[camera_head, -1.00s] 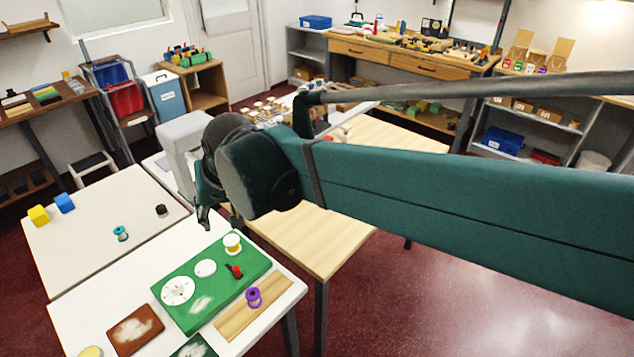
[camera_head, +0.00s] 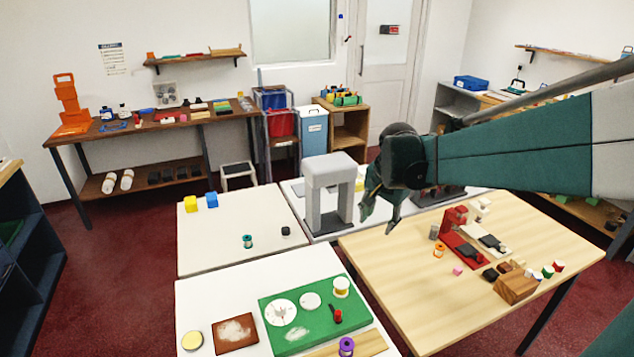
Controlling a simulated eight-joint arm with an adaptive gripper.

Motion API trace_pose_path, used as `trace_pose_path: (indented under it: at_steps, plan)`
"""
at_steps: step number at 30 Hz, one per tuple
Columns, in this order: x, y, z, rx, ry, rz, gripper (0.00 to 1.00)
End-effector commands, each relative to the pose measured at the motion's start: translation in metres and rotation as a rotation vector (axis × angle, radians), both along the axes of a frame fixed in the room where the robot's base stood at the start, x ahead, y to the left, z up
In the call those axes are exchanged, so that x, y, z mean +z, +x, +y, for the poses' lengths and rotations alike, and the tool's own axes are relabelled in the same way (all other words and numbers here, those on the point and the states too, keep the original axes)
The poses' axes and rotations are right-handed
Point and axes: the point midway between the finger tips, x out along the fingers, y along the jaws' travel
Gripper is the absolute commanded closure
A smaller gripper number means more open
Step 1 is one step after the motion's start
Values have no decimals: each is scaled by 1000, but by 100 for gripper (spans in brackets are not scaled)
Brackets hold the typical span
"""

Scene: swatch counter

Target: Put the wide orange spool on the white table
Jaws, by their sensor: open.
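An orange spool (camera_head: 439,250) stands on the light wooden table (camera_head: 400,291), near its left part; how wide it is cannot be told well at this size. My gripper (camera_head: 379,218) is open and empty, with its fingers pointing down, in the air to the upper left of the spool in the picture. White-topped tables stand to the left: one at the front (camera_head: 226,300), one behind it (camera_head: 206,250), and one under a grey arch (camera_head: 318,232).
A red device (camera_head: 463,242), a pink piece (camera_head: 457,271) and a wooden block holder (camera_head: 515,287) with small spools share the wooden table. The front white table bears a green board (camera_head: 322,324) and a brown board (camera_head: 236,334). The grey arch (camera_head: 329,172) stands near my gripper.

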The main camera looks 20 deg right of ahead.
Motion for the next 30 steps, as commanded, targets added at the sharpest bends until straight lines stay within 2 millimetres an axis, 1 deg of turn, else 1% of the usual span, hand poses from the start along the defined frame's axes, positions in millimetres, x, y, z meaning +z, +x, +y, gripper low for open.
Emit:
trace_pose_path:
  at_steps: [1,6,16,23,30]
  plan:
    - [-2,5,-12,-34,8,6,59]
    - [-13,19,-46,-146,41,27,59]
    - [-41,37,-115,-368,100,68,59]
    - [-66,44,-164,-522,137,97,59]
    - [-96,45,-217,-685,174,125,59]
